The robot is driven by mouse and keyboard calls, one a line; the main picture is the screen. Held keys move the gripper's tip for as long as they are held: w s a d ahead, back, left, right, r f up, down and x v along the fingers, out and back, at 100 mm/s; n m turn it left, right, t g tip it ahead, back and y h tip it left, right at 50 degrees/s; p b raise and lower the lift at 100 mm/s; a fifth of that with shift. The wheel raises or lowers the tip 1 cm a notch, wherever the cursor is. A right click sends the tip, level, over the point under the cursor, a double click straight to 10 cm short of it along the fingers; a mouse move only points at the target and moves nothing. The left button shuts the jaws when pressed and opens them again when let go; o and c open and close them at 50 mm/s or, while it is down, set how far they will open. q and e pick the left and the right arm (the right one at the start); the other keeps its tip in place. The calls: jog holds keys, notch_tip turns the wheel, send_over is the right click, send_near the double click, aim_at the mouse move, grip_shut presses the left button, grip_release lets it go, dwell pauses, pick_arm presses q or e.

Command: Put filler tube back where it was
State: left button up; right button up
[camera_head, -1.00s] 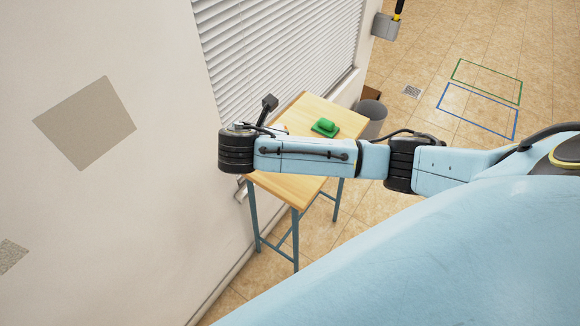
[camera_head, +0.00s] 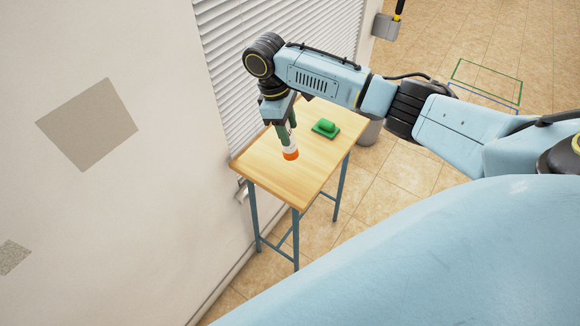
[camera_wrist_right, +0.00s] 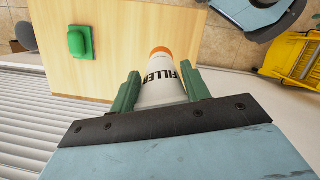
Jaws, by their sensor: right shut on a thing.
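The filler tube (camera_wrist_right: 160,84) is white with an orange end and the lettering "FILLER". My right gripper (camera_wrist_right: 164,90) is shut on it, its two green fingers on either side of the tube. In the head view, my right gripper (camera_head: 286,136) points down over the small wooden table. The tube (camera_head: 290,153) hangs below it with the orange end downward. I cannot tell whether that end touches the tabletop (camera_head: 265,178). My left gripper does not show.
A green block-like tool (camera_head: 326,127) sits on the tabletop, right of the tube. A grey bin (camera_head: 370,131) stands behind the table. Window blinds and a wall border the table's left side. The wrist view shows a yellow mop wringer (camera_wrist_right: 297,62) at right. The table's front part is clear.

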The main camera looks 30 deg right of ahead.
aim_at(292, 148)
jog(key=r+m, duration=0.1)
jog(key=m+y, duration=0.1)
jog(key=s+r+m+t, duration=0.1)
jog(key=shift+d+r+m, duration=0.3)
jog(key=shift+r, duration=0.05)
notch_tip(292, 148, down, 10)
jog(key=shift+r+b, duration=0.1)
jog(key=shift+b, duration=0.55)
jog(key=o, duration=1)
jog(key=shift+o, duration=0.2)
jog(key=shift+r, duration=0.1)
jog(key=shift+y, duration=0.3)
jog(key=r, duration=0.4)
jog(key=r+p, duration=0.1)
jog(key=r, duration=0.3)
jog(key=w+r, duration=0.1)
jog(key=r, duration=0.3)
jog(key=shift+a, duration=0.15)
jog(key=shift+f, duration=0.1)
